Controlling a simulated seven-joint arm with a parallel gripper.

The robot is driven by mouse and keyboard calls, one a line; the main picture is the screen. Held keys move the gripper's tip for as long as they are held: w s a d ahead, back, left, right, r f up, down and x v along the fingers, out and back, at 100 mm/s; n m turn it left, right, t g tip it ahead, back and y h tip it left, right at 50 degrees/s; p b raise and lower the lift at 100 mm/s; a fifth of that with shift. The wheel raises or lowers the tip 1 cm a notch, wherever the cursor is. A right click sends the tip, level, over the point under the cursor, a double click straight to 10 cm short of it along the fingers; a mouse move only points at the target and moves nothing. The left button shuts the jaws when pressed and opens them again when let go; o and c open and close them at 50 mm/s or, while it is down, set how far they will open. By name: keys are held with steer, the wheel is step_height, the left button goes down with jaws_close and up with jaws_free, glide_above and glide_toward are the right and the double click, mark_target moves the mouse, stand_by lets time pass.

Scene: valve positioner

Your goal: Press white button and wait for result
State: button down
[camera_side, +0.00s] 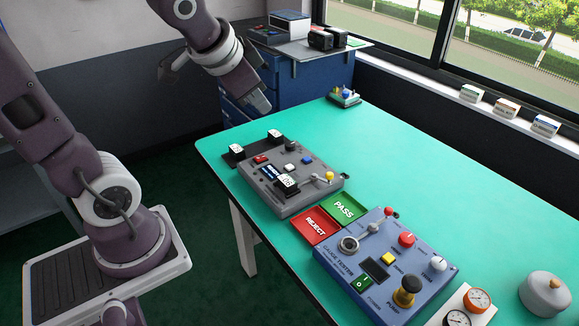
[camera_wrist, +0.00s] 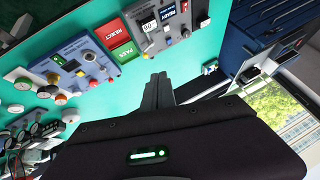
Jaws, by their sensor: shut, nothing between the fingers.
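The grey positioner box (camera_side: 300,188) lies on the green table. A small white button (camera_side: 306,160) sits on its top face, near a blue button (camera_side: 290,167) and a red button (camera_side: 261,159). A yellow-tipped lever (camera_side: 329,177) is at its right edge. The box also shows at the top of the wrist view (camera_wrist: 184,50). My gripper (camera_side: 262,108) is shut and empty, above and behind the box near the table's far left edge. In the wrist view its fingers (camera_wrist: 158,78) point toward the table, apart from the box.
A red REJECT tray (camera_side: 314,228) and a green PASS tray (camera_side: 343,209) lie between the box and a blue gauge tester (camera_side: 385,262). The table's far right side is clear.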

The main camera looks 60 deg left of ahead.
steer(key=w+a+f+m, duration=0.2)
steer(key=w+a+f, duration=0.1)
steer(key=w+a, duration=0.3)
steer(key=m+t+h, duration=0.2)
steer(key=m+t, duration=0.1)
steer(key=m, duration=0.1)
glide_above(287, 167)
step_height(287, 167, down, 16)
steer(key=shift+d, duration=0.1)
steer(key=shift+f, duration=4.35)
steer(key=shift+f, duration=0.4)
